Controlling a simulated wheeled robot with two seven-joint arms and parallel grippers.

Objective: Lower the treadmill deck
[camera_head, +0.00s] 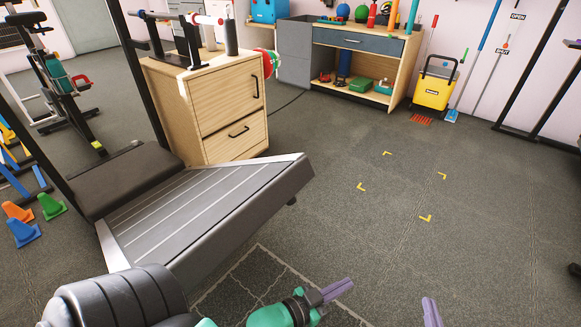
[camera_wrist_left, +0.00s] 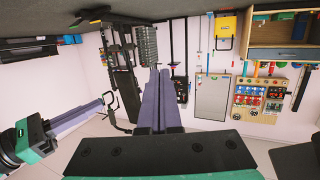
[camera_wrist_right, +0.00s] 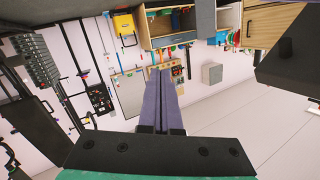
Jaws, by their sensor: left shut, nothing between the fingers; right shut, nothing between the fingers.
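The treadmill deck (camera_head: 195,210) is a grey striped board with a pale edge, in the middle left of the head view. It slopes up from the black motor cover (camera_head: 125,180), and its right end stands above the floor. My left gripper (camera_head: 340,289) is at the bottom centre of the head view, in front of and right of the deck, apart from it. Its purple fingers are shut and empty, also in the left wrist view (camera_wrist_left: 156,95). My right gripper (camera_head: 431,310) shows only its purple tips at the bottom edge; the right wrist view shows its fingers (camera_wrist_right: 160,95) shut and empty.
A wooden drawer cabinet (camera_head: 212,110) stands just behind the deck. Several cones (camera_head: 50,206) and an exercise bike (camera_head: 65,85) are at the left. A workbench (camera_head: 360,60) and yellow bucket (camera_head: 434,88) line the back. Floor with yellow corner marks (camera_head: 425,218) is clear at right.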

